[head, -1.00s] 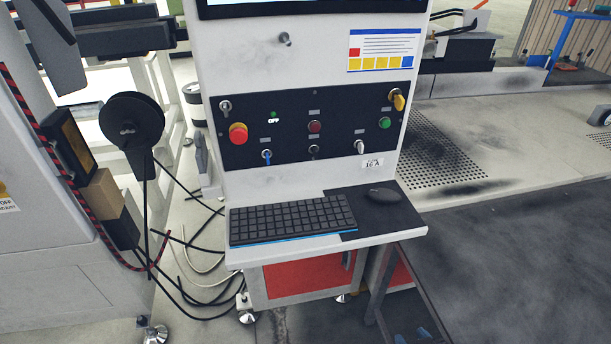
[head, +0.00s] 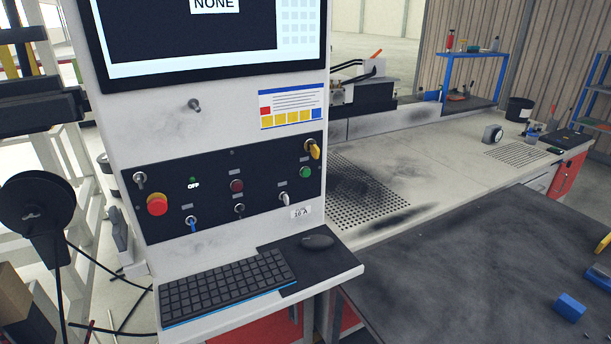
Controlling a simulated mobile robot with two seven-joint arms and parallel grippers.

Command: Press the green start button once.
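The green start button (head: 305,172) is a round green cap at the right side of the black control panel (head: 265,187) on the white console. A yellow rotary switch (head: 313,149) sits just above it. A dark red button (head: 236,186) is to its left, and a large red mushroom button (head: 157,204) is at the panel's left end. A small green light beside the word OFF (head: 193,183) shows on the panel. Neither of my grippers is in view, and nothing covers the green button.
A shelf with a keyboard (head: 225,285) and a mouse (head: 317,241) juts out below the panel. A screen (head: 210,30) is above. A dark table (head: 450,270) with a blue block (head: 569,308) is at right. A cable reel (head: 38,205) stands at left.

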